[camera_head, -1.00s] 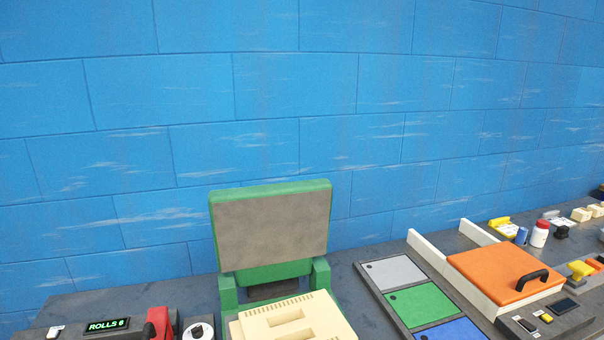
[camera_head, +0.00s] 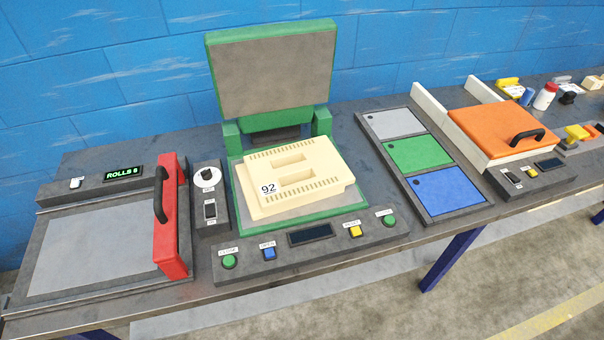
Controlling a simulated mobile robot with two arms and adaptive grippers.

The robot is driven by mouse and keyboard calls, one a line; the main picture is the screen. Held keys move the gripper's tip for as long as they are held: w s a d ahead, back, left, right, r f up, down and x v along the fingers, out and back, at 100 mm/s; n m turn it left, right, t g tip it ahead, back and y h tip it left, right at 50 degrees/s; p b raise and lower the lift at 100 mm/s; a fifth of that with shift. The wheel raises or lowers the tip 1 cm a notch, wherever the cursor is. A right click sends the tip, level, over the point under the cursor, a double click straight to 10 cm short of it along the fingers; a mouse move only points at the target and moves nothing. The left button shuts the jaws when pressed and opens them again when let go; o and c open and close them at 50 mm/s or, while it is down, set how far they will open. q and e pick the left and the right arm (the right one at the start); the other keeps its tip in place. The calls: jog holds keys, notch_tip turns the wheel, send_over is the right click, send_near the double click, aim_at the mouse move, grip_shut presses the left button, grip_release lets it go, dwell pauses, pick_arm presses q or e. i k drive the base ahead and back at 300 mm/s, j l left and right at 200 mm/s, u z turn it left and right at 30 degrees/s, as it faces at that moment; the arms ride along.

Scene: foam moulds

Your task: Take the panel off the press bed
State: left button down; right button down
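The press (camera_head: 272,70) is green with a grey inner lid face, and its lid stands open at the back. On its bed (camera_head: 238,201) lies a cream foam panel (camera_head: 322,168) with slots and small notches along its edges. A white label reading "92" is on the panel's left part. The press's front strip (camera_head: 290,254) carries a dark display and green, blue and yellow buttons. Neither of my grippers is in view.
A roller machine (camera_head: 95,245) with a red bar and a "ROLLS 6" display stands left. A dial-and-switch box (camera_head: 210,200) is beside the press. Right are a rack (camera_head: 403,177) with grey, green and blue pads, an orange lidded unit (camera_head: 505,125) and small items.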

aim_at(278, 179)
jog(key=j+z, duration=0.2)
jog(key=z, duration=0.15)
jog(key=k+j+z, duration=0.15)
jog(key=z, duration=0.25)
jog(key=k+j+z, duration=0.1)
jog(key=z, duration=0.25)
jog(key=j, duration=0.1)
